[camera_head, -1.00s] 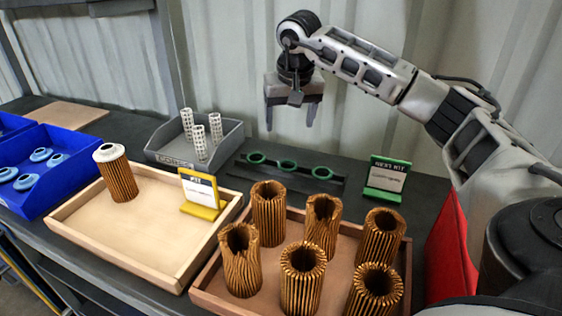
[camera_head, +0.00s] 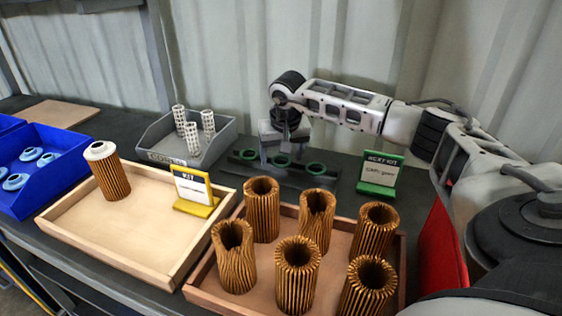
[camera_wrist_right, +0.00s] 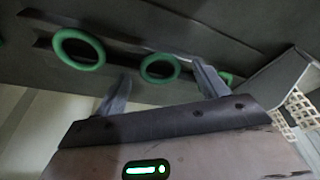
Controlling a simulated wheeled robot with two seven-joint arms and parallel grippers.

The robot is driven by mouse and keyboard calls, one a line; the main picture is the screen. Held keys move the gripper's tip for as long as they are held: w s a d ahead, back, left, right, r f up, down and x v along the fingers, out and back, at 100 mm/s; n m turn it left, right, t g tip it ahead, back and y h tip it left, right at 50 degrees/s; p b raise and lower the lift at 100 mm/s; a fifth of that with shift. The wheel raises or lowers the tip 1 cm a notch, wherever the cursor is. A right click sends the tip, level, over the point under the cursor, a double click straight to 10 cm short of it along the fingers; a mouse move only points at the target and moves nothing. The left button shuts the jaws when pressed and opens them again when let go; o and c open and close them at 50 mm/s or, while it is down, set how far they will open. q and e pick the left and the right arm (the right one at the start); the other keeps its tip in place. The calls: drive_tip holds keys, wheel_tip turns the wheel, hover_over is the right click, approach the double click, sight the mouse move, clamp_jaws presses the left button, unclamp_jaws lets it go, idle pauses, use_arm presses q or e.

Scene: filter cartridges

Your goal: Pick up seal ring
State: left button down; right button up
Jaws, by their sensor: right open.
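Three green seal rings sit in a row on a dark holder (camera_head: 336,186) behind the trays: a left ring (camera_head: 248,159), a middle ring (camera_head: 281,166) and a right ring (camera_head: 316,173). My right gripper (camera_head: 283,159) is open and points down at the middle ring, partly covering the row. In the wrist view, the middle ring (camera_wrist_right: 160,81) shows between the two open fingers (camera_wrist_right: 162,88), with nothing held. Another ring (camera_wrist_right: 82,67) lies to its left there, and one (camera_wrist_right: 225,78) is partly hidden behind the right finger. My left gripper is not in view.
A grey bin (camera_head: 222,143) with white perforated tubes stands left of the rings. A green sign (camera_head: 379,172) stands to the right. A brown tray (camera_head: 210,284) of upright pleated filters and a pale tray (camera_head: 120,248) with one capped cartridge (camera_head: 110,177) are in front. A blue bin (camera_head: 75,184) is far left.

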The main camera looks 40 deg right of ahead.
drive_tip(key=c, duration=1)
